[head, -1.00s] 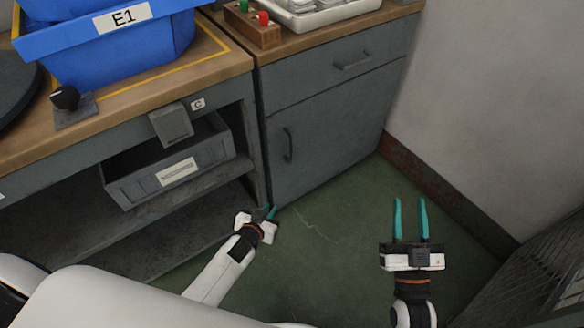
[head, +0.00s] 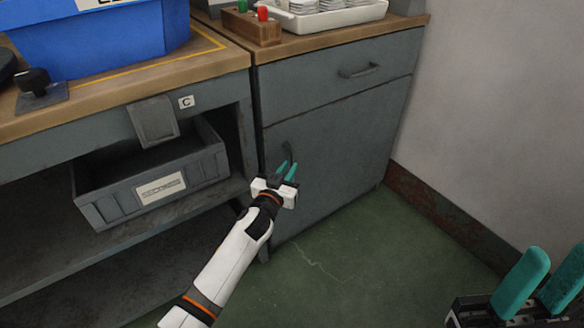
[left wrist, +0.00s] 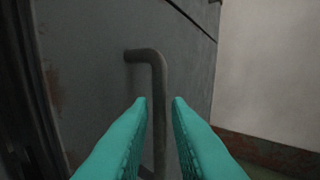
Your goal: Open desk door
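The grey desk door (head: 335,150) is closed, below a drawer in the cabinet. Its dark vertical handle (head: 287,154) is near the door's left edge and also shows in the left wrist view (left wrist: 158,85). My left gripper (head: 287,171) is at the handle's lower part, its teal fingers apart. In the left wrist view the fingertips (left wrist: 159,102) are on either side of the handle bar in the picture; whether they touch it I cannot tell. My right gripper (head: 545,280) is at the lower right, fingers apart, empty, away from the door.
A drawer with a handle (head: 360,71) is above the door. A grey bin (head: 150,185) sits on the shelf to the left. A blue crate (head: 95,45) and a white tray (head: 330,18) are on top. A wall (head: 490,120) stands to the right. The green floor (head: 340,260) is clear.

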